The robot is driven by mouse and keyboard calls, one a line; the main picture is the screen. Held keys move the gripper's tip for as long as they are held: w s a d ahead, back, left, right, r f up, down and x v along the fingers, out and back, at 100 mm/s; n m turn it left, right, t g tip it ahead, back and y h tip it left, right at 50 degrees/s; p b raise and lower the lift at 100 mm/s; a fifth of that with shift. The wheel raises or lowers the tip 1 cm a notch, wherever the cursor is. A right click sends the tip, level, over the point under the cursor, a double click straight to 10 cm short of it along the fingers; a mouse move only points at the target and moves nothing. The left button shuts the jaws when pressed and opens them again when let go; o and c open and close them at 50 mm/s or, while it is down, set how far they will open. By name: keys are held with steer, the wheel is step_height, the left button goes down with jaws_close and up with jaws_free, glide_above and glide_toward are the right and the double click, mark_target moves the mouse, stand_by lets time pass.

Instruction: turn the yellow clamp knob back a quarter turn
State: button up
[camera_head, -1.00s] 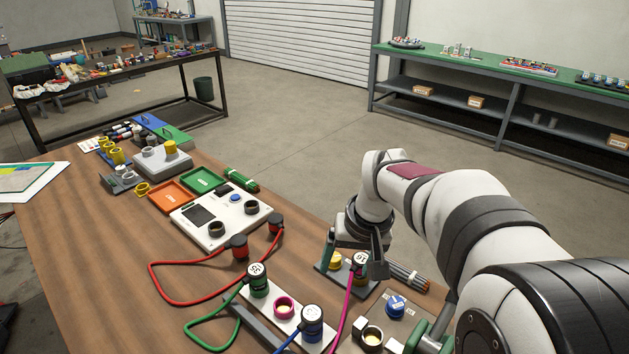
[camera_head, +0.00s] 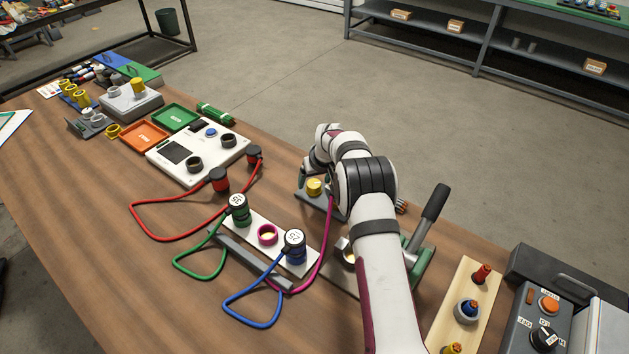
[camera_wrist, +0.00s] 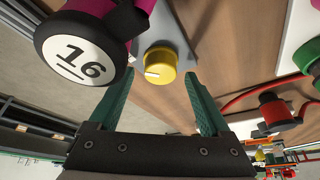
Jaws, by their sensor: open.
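The yellow clamp knob (camera_head: 314,186) stands on a grey plate (camera_head: 329,205) on the wooden bench. In the wrist view the knob (camera_wrist: 161,66) shows a short white line on its face, pointing to the left there. My gripper (camera_wrist: 160,76) is open and empty, with its two green fingers to either side of the knob in that view. The knob appears just beyond the fingertips, and I see no contact. In the head view my arm hides most of the gripper.
A white strip with a green connector (camera_head: 238,210) and a blue connector (camera_head: 294,245) lies left of my arm.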

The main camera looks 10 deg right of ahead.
steer(key=shift+w+f, duration=0.2)
steer(key=shift+f, duration=0.25)
jaws_close()
steer(key=shift+n, duration=0.3)
steer(key=n+y, duration=0.1)
steer(key=n, duration=0.2)
steer(key=shift+n+g, duration=0.3)
steer(key=shift+g, duration=0.1)
steer(key=n, duration=0.2)
steer(key=n+y, duration=0.1)
steer(key=shift+w+n+g+y, duration=0.2)
steer(key=shift+n+g+y, duration=0.1)
steer(key=shift+n+g, duration=0.1)
steer(key=shift+d+n, duration=0.1)
steer(key=shift+n, duration=0.3)
steer(key=shift+s, duration=0.15)
